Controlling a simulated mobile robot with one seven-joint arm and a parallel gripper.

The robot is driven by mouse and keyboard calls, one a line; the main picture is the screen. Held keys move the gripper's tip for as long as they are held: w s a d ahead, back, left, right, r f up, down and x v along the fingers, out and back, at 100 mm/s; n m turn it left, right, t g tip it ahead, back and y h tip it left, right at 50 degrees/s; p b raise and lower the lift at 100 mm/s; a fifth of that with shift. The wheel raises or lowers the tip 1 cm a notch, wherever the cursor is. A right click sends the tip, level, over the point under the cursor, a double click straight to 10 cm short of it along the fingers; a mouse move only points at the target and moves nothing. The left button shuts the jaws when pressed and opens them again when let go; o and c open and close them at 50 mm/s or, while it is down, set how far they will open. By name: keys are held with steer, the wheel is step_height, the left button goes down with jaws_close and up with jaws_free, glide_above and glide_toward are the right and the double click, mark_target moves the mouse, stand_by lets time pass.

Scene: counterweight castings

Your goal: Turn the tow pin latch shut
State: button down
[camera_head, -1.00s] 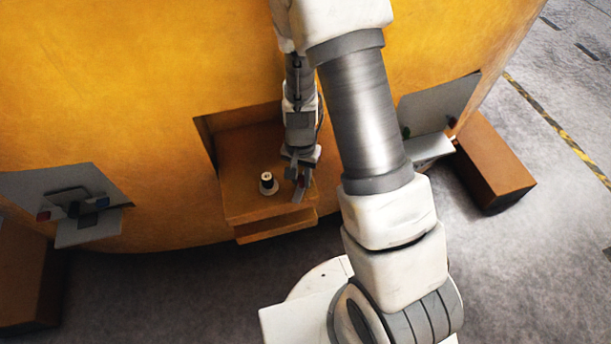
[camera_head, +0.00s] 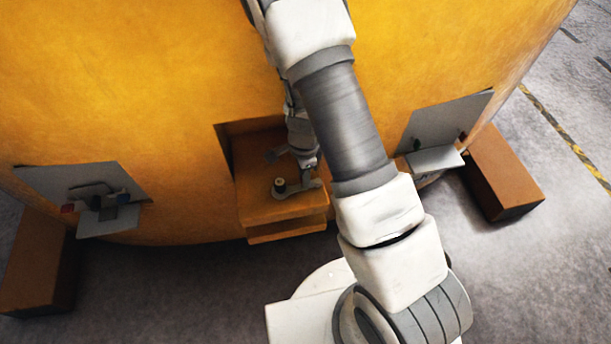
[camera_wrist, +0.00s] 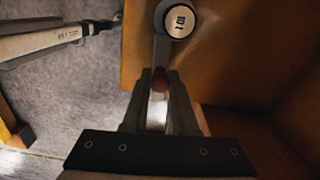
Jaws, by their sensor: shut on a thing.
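The tow pin (camera_head: 280,185) stands upright on the orange ledge in the recess of the yellow casting; its pale marked top (camera_wrist: 180,20) shows in the wrist view. A grey latch arm (camera_head: 291,193) runs from the pin's base to the right, toward my gripper (camera_head: 308,177). In the wrist view the latch arm (camera_wrist: 161,52) comes down from the pin, and my gripper (camera_wrist: 160,82) is shut on its end. A dark red part shows between the fingers. The fingers hide most of the held end.
Grey bracket plates sit on the casting at left (camera_head: 75,185) and right (camera_head: 445,118). Brown blocks stand at lower left (camera_head: 40,265) and right (camera_head: 505,185). The recess walls stand close around my gripper. The grey floor in front is open.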

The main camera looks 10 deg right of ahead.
steer(key=shift+w+m, duration=0.25)
steer(key=shift+m, duration=0.35)
steer(key=c, duration=0.7)
jaws_free()
steer(key=shift+r+p, duration=0.1)
steer(key=shift+p, duration=0.2)
step_height(320, 180, up, 17)
steer(key=p, duration=0.4)
steer(key=shift+r, duration=0.2)
